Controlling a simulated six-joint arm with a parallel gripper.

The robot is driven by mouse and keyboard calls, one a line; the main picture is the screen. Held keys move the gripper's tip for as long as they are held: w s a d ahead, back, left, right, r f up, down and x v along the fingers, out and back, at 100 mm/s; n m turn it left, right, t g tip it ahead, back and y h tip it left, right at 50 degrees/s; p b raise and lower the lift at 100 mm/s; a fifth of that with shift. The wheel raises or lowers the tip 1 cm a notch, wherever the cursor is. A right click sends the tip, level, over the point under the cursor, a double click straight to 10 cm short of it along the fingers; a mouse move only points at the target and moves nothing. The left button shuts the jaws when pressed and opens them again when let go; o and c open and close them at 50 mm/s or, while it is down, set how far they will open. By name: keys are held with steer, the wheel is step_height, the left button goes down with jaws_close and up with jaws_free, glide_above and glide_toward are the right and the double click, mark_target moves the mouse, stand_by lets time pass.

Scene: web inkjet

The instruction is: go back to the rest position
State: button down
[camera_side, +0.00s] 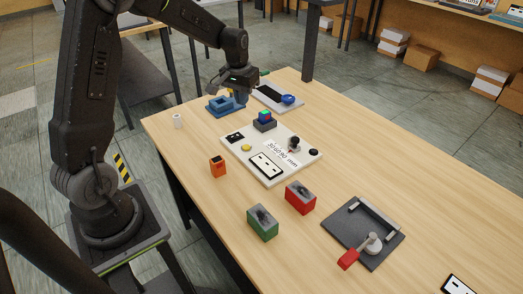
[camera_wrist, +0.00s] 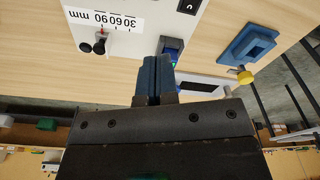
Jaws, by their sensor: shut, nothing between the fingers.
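My gripper (camera_side: 240,97) hangs over the far left part of the table, close to the blue open fixture (camera_side: 222,107). In the wrist view its two blue fingers (camera_wrist: 156,62) are shut together with nothing between them. The blue fixture (camera_wrist: 250,45) lies to the right of the fingers there. A small blue and green block on a dark stand (camera_side: 265,125) is in front of my gripper in the side view and appears partly hidden behind the fingertips in the wrist view.
A white panel (camera_side: 258,168) marked 30 60 90 mm lies mid-table. Orange (camera_side: 218,166), red (camera_side: 300,198) and green (camera_side: 262,222) boxes and a grey fixture (camera_side: 345,225) stand nearer. The table's right side is mostly clear.

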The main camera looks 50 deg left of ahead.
steer(key=s+d+r+m, duration=0.1)
steer(key=s+d+r, duration=0.3)
steer(key=d+r, duration=0.25)
steer(key=s+d+r+m+t, duration=0.2)
steer(key=s+d, duration=0.4)
steer(key=s, duration=0.3)
steer(key=s+d+r+m+t, duration=0.1)
steer(key=s+d+r, duration=0.3)
steer(key=s, duration=0.5)
steer(key=shift+s+d+r+m+t, duration=0.2)
steer(key=shift+s+d+m+t, duration=0.2)
steer(key=shift+d+t, duration=0.45)
steer(key=shift+d, duration=0.1)
